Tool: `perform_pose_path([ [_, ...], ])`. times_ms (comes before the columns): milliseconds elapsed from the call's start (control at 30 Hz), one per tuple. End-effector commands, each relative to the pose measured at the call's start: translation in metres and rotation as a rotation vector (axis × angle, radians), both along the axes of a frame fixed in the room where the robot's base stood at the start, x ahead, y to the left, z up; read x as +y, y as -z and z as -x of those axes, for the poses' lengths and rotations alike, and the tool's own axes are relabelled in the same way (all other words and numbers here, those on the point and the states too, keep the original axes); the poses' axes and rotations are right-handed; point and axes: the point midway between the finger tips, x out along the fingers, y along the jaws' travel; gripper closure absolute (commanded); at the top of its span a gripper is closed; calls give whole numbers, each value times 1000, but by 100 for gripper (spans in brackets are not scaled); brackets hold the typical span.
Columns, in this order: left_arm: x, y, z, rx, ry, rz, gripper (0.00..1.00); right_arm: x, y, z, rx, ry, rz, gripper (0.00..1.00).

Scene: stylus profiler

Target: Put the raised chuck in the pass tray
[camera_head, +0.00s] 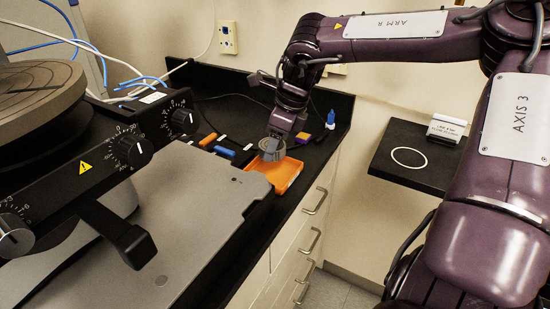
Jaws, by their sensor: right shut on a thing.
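My right gripper (276,133) points down and is shut on a small grey round chuck (271,153). The chuck is at the far left corner of an orange tray (285,176) on the black bench. I cannot tell whether the chuck touches the tray or hangs just above it. The tray's floor that shows is bare. My left gripper is not in view.
The profiler's grey base (165,225) and black knobbed bar (95,155) fill the left. Small items, including a blue one (224,151) and a blue-capped bottle (331,119), lie around the tray. A black side shelf (400,174) carries a white ring outline and a label.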

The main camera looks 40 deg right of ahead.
Motion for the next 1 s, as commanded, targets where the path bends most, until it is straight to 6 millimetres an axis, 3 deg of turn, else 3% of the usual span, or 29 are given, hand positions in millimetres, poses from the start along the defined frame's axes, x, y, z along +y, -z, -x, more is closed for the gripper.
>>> perform_pose_path([
  [167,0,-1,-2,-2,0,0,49,0,12,0,0,0,0,97],
  [400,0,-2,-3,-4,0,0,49,0,45,0,1,0,-2,97],
  [800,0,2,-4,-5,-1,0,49,0,52,0,-2,1,1,97],
  [833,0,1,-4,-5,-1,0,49,0,51,0,-1,0,0,40],
  [1000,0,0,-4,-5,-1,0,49,0,51,0,0,0,1,21],
])
